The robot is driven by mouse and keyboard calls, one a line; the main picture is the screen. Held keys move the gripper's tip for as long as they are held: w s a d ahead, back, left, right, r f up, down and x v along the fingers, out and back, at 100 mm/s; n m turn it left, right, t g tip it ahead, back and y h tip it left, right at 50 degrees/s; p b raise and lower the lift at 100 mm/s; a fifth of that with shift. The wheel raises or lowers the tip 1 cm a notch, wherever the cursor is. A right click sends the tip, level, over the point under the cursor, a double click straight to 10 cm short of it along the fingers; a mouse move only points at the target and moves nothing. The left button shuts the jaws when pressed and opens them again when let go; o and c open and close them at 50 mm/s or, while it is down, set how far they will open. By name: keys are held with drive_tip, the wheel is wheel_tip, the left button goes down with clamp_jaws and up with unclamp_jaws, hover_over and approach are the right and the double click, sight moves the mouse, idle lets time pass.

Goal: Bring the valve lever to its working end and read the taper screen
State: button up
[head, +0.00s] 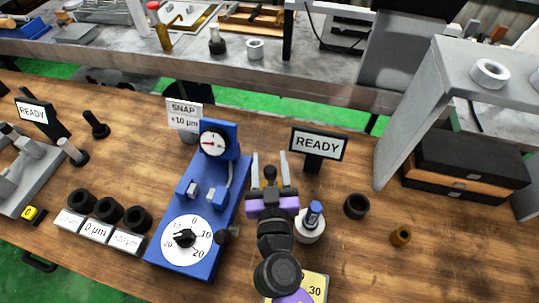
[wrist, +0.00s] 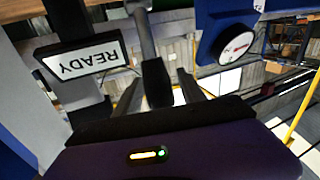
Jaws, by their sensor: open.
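A lever with a dark grip (head: 270,172) and grey rod stands between the fingers of my gripper (head: 269,160) in the head view; I take it for the valve lever. In the wrist view its dark grip (wrist: 157,83) lies between the open fingers (wrist: 160,92), its rod running up the picture. Contact with the fingers cannot be told. The lever's base is hidden. A screen reading READY (head: 318,145) stands just right of my gripper and also shows upside down in the wrist view (wrist: 85,60). A second READY screen (head: 34,110) stands far left; neither shows a taper label.
A blue gauge stand (head: 190,222) with a dial (head: 213,143) and rotary knob is close on the left. A blue-topped bottle (head: 311,220) and black ring (head: 356,206) are close on the right. Black rings (head: 108,209) and labelled blocks lie left. A grey frame (head: 408,120) rises right.

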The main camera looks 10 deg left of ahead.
drive_tip(key=shift+w+a, duration=0.1)
drive_tip(key=shift+w, duration=0.25)
clamp_jaws()
idle(1.2)
